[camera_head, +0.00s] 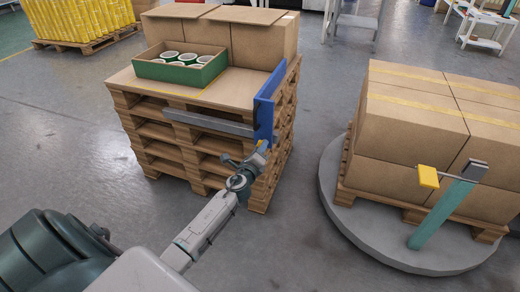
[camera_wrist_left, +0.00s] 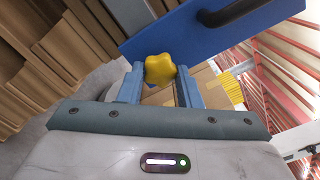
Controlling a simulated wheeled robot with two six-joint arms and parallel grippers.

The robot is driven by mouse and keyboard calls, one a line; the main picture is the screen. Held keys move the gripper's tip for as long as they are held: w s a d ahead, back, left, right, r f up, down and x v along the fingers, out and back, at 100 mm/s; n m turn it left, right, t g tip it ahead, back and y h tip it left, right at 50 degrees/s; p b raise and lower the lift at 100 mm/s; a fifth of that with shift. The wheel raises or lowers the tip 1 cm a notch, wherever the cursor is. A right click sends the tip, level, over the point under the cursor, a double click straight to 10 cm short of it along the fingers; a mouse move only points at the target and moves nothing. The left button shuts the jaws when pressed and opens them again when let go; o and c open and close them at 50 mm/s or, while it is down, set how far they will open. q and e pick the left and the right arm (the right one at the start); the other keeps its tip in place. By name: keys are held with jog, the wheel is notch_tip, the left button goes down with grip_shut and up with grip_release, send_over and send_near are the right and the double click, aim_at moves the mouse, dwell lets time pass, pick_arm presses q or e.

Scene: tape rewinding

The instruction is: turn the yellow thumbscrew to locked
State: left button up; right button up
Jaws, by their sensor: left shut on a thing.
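The yellow thumbscrew (camera_wrist_left: 160,69) is a lobed knob beside the edge of a blue plate (camera_wrist_left: 205,30) in the left wrist view. My left gripper (camera_wrist_left: 159,84) is shut on the thumbscrew, with one finger on each side of it. In the head view my left gripper (camera_head: 259,152) is at the lower end of the blue bracket (camera_head: 266,103), at the near right corner of the pallet stack. The thumbscrew is mostly hidden there. A grey bar (camera_head: 210,123) runs left from the bracket. I cannot read a locked mark. My right gripper is not in view.
Stacked wooden pallets (camera_head: 160,134) carry a green-edged box (camera_head: 180,74) of rolls and cardboard boxes (camera_head: 265,40). A round grey turntable (camera_head: 345,215) with boxed goods stands to the right, with a green post (camera_head: 440,215). Floor between them is clear.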

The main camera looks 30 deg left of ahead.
pick_arm(q)
jog(key=shift+f, duration=0.1)
jog(key=o, duration=1)
jog(key=v, duration=1)
jog(key=shift+s, duration=0.4)
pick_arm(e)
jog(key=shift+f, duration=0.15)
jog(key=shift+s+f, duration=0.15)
